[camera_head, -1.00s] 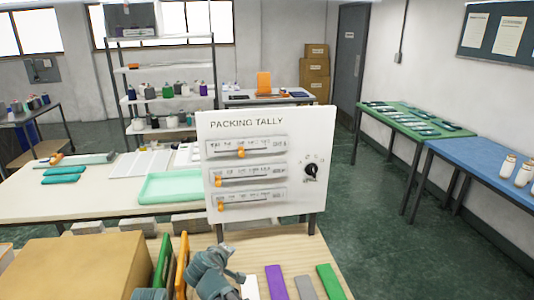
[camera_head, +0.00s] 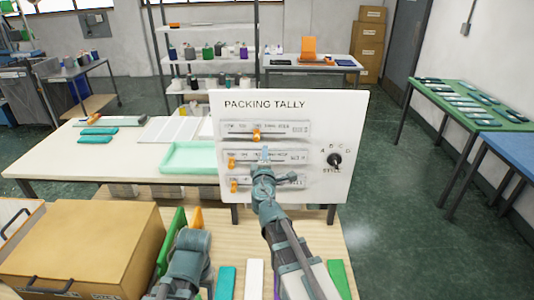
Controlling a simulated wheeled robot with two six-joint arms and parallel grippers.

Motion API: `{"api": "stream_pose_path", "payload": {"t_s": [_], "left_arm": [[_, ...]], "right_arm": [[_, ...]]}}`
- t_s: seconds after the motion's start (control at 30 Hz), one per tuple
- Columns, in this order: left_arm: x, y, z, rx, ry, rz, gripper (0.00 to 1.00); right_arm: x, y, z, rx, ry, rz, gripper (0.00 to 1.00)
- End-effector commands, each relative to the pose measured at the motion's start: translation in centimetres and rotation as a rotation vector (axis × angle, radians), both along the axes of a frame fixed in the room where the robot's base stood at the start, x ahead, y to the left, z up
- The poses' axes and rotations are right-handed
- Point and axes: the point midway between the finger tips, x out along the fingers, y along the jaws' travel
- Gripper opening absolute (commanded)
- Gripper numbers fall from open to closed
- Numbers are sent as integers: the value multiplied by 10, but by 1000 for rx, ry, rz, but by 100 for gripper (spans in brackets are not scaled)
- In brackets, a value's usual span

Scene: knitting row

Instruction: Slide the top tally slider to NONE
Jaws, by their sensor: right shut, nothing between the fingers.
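The white PACKING TALLY board (camera_head: 290,100) stands upright with three slider rows, one above another. The top slider's orange knob (camera_head: 257,134) sits left of the middle of its track; the lettering is too small to read. The middle knob (camera_head: 232,162) and bottom knob (camera_head: 234,186) sit at the left ends of their rows. My right gripper (camera_head: 265,155) is shut and empty, in front of the middle row, just below and right of the top knob. It hides part of the lower two rows. My left arm shows at bottom left, but its fingers do not show.
A dark rotary dial (camera_head: 334,160) is on the board's right side. A mint tray (camera_head: 190,157) lies on the table behind. A cardboard box (camera_head: 85,250) stands at front left beside green and orange upright panels. Coloured strips, including a teal one (camera_head: 226,282), lie in front.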

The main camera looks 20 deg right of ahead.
Motion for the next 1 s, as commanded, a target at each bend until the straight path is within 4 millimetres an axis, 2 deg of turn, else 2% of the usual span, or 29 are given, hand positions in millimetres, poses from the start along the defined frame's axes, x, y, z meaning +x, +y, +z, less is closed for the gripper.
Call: {"api": "stream_pose_path", "payload": {"t_s": [0.4, 0.5, 1.0], "left_arm": [[0, 0, 0, 0, 0, 0, 59], [0, 0, 0, 0, 0, 0, 59], [0, 0, 0, 0, 0, 0, 59]], "right_arm": [[71, -20, 0, 1, 1, -2, 0], [83, -24, 0, 2, 0, -2, 0], [88, -22, 0, 2, 0, -1, 0]]}}
